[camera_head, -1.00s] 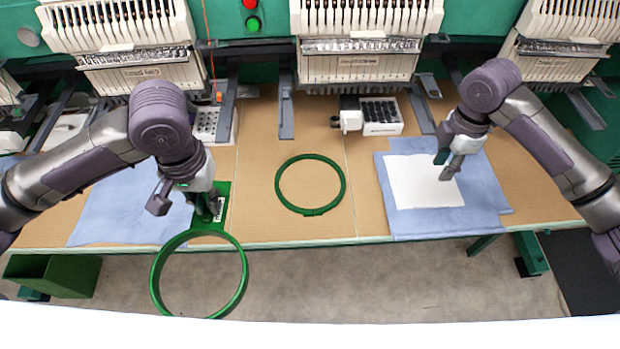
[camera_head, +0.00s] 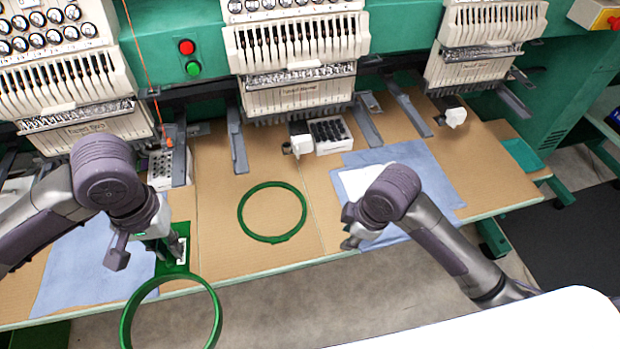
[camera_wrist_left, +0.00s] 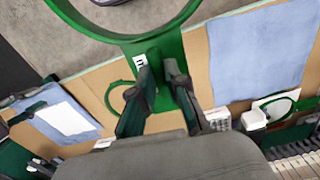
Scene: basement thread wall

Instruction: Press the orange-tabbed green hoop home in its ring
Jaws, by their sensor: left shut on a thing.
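My left gripper (camera_head: 172,246) is shut on the green bracket of a large green hoop (camera_head: 125,322). The hoop sticks out past the table's front edge, over the floor. In the left wrist view the fingers (camera_wrist_left: 160,78) close on the bracket, which has a white label, and the hoop (camera_wrist_left: 128,38) lies beyond. A smaller green ring (camera_head: 270,240) with a small front tab lies flat on the table, right of the left gripper. No orange tab shows on either. My right gripper (camera_head: 350,240) is near the blue cloth's front left; its jaw state is unclear.
A blue cloth (camera_head: 430,165) with a white sheet (camera_head: 353,183) lies right of the ring. Another blue cloth (camera_head: 85,275) lies at left. Embroidery machines (camera_head: 295,55) with grey arms (camera_head: 237,140) line the back. Bare brown tabletop (camera_head: 225,220) surrounds the ring.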

